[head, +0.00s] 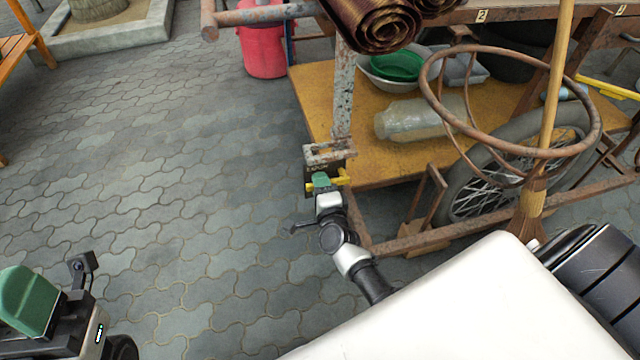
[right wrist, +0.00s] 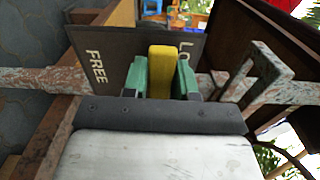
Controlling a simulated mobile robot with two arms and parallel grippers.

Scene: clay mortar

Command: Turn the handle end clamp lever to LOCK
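The clamp lever is a yellow bar (right wrist: 160,72), and its yellow ends also show in the head view (head: 343,179). It stands in front of a dark plate (right wrist: 118,52) marked FREE on the left and LO on the right, the rest of that word hidden. The lever is nearer the LO lettering. My right gripper (head: 321,182) has its green fingertips on both sides of the lever in the right wrist view (right wrist: 161,78), apparently closed against it. My left gripper (head: 28,298) is at the lower left of the head view, away from the cart; its finger gap is not visible.
The plate is on the cart's rusty handle post (head: 343,100). A wooden deck (head: 316,100) holds a plastic jug (head: 420,119) and bowls. A rusty ring (head: 432,95), a wheel (head: 478,187) and a broom (head: 530,210) are to the right. Paving at left is clear.

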